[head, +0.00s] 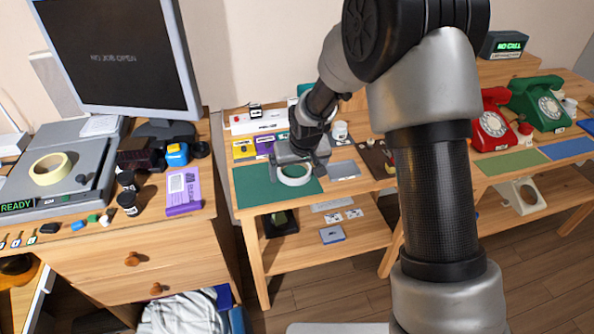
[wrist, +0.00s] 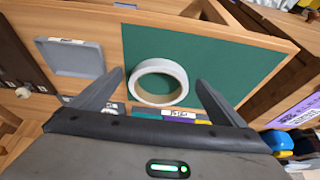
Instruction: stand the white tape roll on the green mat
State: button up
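The white tape roll (head: 295,181) is at the dark green mat (head: 255,190) on the middle table, just below my gripper (head: 297,165). In the wrist view the white tape roll (wrist: 137,90) shows as a ring with a brown inner wall, overlapping the green mat (wrist: 220,50). It looks flat rather than on its edge, but its contact with the mat is unclear. My gripper (wrist: 160,80) is open, its fingers on either side of the roll, with gaps visible. In the head view the fingertips are hard to make out.
A grey tray (wrist: 75,58) lies beside the mat. A cream tape roll (head: 50,168) sits on the grey machine at left. Red (head: 490,130) and green (head: 540,103) phones stand at right, behind an olive mat (head: 510,162). A lower shelf (head: 340,247) runs under the table.

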jog(key=shift+r, duration=0.1)
jog(key=shift+r, duration=0.35)
jog(key=s+d+r+p, duration=0.1)
jog(key=s+d+r, duration=0.25)
jog(key=r, duration=0.35)
jog(key=s+d+r+m+p, duration=0.1)
jog(key=s+d+r, duration=0.1)
jog(key=s+r, duration=0.35)
jog(key=s+d+r+p, duration=0.1)
jog(key=s+d+r, duration=0.2)
jog(key=r, duration=0.5)
jog(key=s+d+r+m, duration=0.1)
jog(key=s+d+r, duration=0.2)
jog(key=s, duration=0.6)
jog(key=s+d+r+m+t+h, duration=0.1)
jog(key=s+d+r, duration=0.2)
jog(key=s, duration=0.6)
jog(key=shift+s+d+r, duration=0.15)
jog(key=shift+s+d, duration=0.15)
jog(key=shift+d, duration=0.15)
